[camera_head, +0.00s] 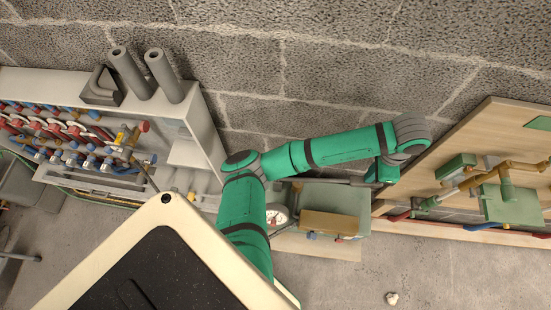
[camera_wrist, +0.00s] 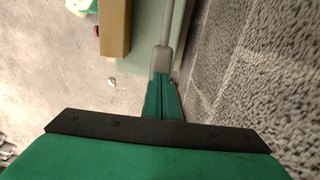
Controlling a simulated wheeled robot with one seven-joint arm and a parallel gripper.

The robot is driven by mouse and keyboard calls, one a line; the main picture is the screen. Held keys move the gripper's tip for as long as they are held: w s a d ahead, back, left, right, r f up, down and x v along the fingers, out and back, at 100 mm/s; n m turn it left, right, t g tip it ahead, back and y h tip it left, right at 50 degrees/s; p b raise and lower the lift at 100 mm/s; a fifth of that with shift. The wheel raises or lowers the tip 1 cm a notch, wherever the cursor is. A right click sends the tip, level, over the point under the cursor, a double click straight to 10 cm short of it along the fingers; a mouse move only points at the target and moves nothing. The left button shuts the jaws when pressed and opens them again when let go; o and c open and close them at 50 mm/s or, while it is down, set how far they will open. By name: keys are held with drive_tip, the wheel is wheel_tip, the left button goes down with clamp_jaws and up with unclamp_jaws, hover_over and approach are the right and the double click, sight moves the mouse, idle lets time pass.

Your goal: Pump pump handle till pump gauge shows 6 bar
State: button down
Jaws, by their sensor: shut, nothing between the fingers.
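The pump is a pale green box (camera_head: 352,205) at the foot of the wall, with a tan block (camera_head: 330,224) on its front side. The block also shows in the wrist view (camera_wrist: 114,30). The round white pump gauge (camera_head: 278,216) is partly behind my arm; its reading is too small to make out. The pump handle is a grey bar (camera_head: 325,181) along the pump. In the wrist view its thicker grey end (camera_wrist: 162,60) meets the tips of my gripper (camera_wrist: 161,80). My gripper is shut, with nothing between its fingers. I cannot tell whether it touches the handle.
A grey rack (camera_head: 205,130) with red and blue fittings stands at the left. A wooden board (camera_head: 430,185) with green and brass pipework leans at the right. The block wall is close behind the pump. The floor in front is clear except for a small white lump (camera_head: 392,298).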

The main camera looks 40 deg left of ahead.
drive_tip(key=shift+s+f, duration=0.1)
drive_tip(key=shift+f, duration=1.2)
idle(1.3)
drive_tip(key=shift+r, duration=1.85)
drive_tip(key=shift+d, duration=0.15)
drive_tip(key=shift+r, duration=0.15)
drive_tip(key=shift+r, duration=2.4)
